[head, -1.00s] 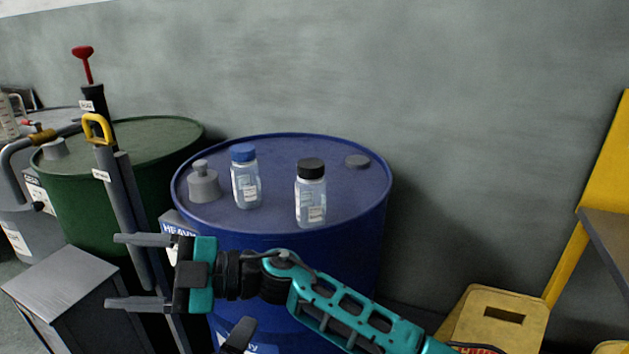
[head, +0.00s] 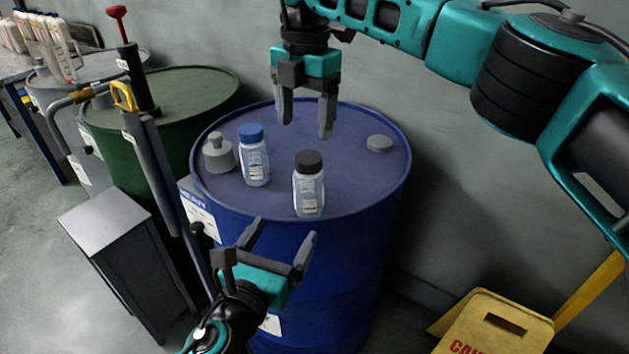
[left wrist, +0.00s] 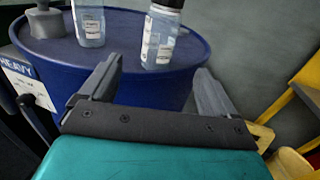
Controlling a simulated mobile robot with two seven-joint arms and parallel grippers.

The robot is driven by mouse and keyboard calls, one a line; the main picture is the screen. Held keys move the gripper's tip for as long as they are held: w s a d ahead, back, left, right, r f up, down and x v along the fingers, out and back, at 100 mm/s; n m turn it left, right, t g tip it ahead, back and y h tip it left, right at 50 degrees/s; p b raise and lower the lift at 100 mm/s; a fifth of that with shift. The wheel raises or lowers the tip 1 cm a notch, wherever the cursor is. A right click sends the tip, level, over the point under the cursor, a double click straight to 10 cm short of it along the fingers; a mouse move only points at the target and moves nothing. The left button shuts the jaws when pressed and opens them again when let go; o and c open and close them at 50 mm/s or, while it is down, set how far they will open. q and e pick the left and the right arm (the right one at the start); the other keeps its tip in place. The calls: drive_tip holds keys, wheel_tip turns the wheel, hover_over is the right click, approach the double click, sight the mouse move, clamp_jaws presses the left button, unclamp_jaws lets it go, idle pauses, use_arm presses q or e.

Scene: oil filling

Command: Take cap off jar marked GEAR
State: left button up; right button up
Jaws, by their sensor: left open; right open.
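Two clear jars stand upright on the blue drum (head: 350,185). One jar (head: 256,165) has a blue cap (head: 250,132); the other (head: 308,193), nearer the drum's front edge, has a black cap (head: 308,160). Both caps are on. The jar labels are too small to read, so I cannot tell which is marked GEAR. My left gripper (head: 280,234) is open and empty in front of the drum, below the black-capped jar; this jar shows beyond its fingers in the left wrist view (left wrist: 160,40). My right gripper (head: 305,129) is open and empty, pointing down behind the jars.
A grey stopper (head: 218,153) stands left of the jars and a low grey plug (head: 379,144) sits at the right on the drum. A green drum (head: 185,95) with a pump (head: 140,75) is at left. A yellow caution stand (head: 490,330) is on the floor at right.

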sight(304, 199)
drive_tip(key=shift+w+d+r, duration=0.1)
drive_tip(key=shift+d+r, duration=0.15)
drive_tip(key=shift+r, duration=0.05)
use_arm(q)
drive_tip(key=x, duration=1.3)
drive_tip(key=shift+c, duration=0.2)
